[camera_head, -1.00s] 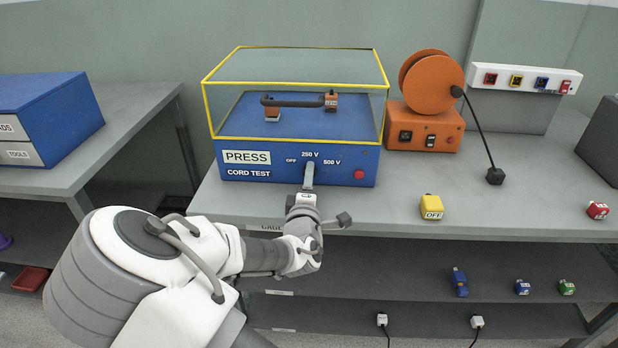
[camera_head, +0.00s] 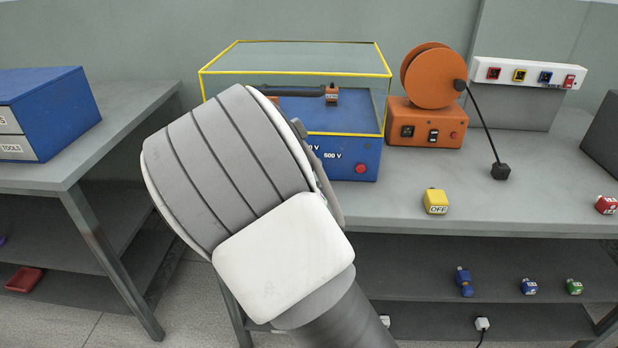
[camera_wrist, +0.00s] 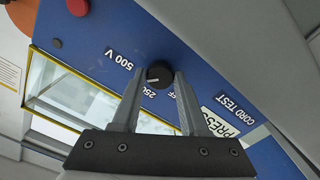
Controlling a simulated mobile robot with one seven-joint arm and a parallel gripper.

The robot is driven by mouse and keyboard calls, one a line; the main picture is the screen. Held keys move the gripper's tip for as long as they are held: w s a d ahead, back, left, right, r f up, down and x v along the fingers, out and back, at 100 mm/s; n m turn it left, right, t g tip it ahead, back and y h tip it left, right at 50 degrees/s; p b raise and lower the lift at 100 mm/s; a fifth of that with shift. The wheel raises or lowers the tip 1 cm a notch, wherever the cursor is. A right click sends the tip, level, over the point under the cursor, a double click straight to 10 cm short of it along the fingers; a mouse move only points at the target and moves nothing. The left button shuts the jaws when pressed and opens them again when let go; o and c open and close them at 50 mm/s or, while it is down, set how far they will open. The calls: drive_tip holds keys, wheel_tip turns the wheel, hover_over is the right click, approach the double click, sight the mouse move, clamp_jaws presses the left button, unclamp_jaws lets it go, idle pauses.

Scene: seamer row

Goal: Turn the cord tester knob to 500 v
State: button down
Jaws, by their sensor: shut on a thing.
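The blue cord tester (camera_head: 352,160) with a yellow-edged clear cover stands on the grey bench; my arm hides its knob and most of its front in the head view. In the wrist view the dark round knob (camera_wrist: 158,75) sits between the fingertips of my gripper (camera_wrist: 158,73), which is shut on it. A pale mark on the knob's face points to the left in the wrist view, roughly between the 250 V label (camera_wrist: 149,91) and the 500 V label (camera_wrist: 118,59); I cannot tell exactly which it meets. The OFF label is partly hidden by a finger.
A red button (camera_wrist: 77,7) is on the same panel. An orange reel unit (camera_head: 425,125) stands right of the tester, with a yellow OFF block (camera_head: 436,201) in front. A blue drawer cabinet (camera_head: 50,110) is on the left bench.

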drive_tip(key=shift+m+b, duration=1.05)
drive_tip(key=shift+m, duration=0.55)
drive_tip(key=shift+c, duration=2.1)
unclamp_jaws()
drive_tip(key=s+p, duration=0.5)
drive_tip(key=s, duration=0.7)
drive_tip(key=shift+a+r+p, duration=0.3)
drive_tip(key=shift+a+p, duration=0.05)
drive_tip(key=shift+p, duration=0.05)
